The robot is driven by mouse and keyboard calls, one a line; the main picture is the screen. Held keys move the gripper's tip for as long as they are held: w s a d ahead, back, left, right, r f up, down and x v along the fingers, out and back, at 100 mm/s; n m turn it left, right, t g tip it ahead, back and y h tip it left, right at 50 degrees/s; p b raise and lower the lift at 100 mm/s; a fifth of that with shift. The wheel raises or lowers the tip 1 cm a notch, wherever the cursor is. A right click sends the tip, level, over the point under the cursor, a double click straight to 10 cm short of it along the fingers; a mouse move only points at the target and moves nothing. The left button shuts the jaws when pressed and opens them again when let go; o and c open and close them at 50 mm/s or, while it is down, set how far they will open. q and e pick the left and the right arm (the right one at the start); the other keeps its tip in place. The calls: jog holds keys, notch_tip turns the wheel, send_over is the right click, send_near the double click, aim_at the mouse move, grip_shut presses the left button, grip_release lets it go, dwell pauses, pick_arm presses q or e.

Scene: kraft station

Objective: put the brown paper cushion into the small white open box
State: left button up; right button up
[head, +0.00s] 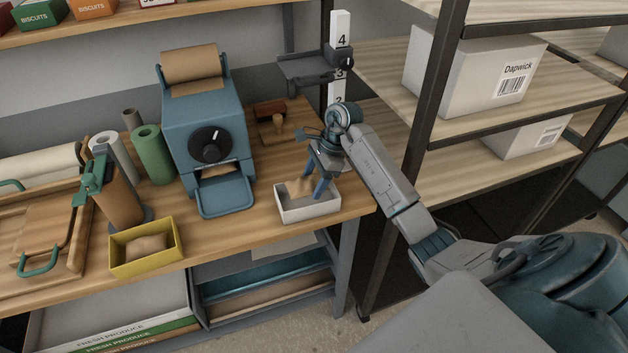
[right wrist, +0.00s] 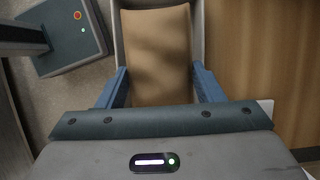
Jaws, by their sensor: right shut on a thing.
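The small white open box (head: 308,213) stands near the front right edge of the wooden bench in the head view. The brown paper cushion (head: 299,186) shows at the box's opening, its lower part hidden by the front wall. My right gripper (head: 319,187) reaches down at the box, shut on the cushion. In the right wrist view the cushion (right wrist: 157,55) lies between the two blue fingers (right wrist: 160,88), with pale box walls beside it. I cannot tell whether it touches the box floor. My left gripper is not in view.
A yellow box (head: 148,262) with another brown cushion stands at the front left. A blue paper machine (head: 205,120) stands behind, with rolls to its left. A stamp (head: 278,122) lies behind the white box. A shelf rack (head: 425,110) with cartons rises at the right.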

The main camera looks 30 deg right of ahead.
aim_at(314, 178)
jog(key=o, duration=1)
jog(key=shift+r+p, duration=0.45)
jog(key=shift+p, duration=0.15)
jog(key=shift+r+p, duration=0.35)
jog(key=shift+p, duration=0.1)
jog(key=shift+b+v, duration=1.1)
jog(key=shift+v, duration=0.05)
jog(key=v, duration=0.3)
jog(key=shift+d+r, duration=0.1)
jog(key=shift+d, duration=0.05)
jog(key=shift+v, duration=0.85)
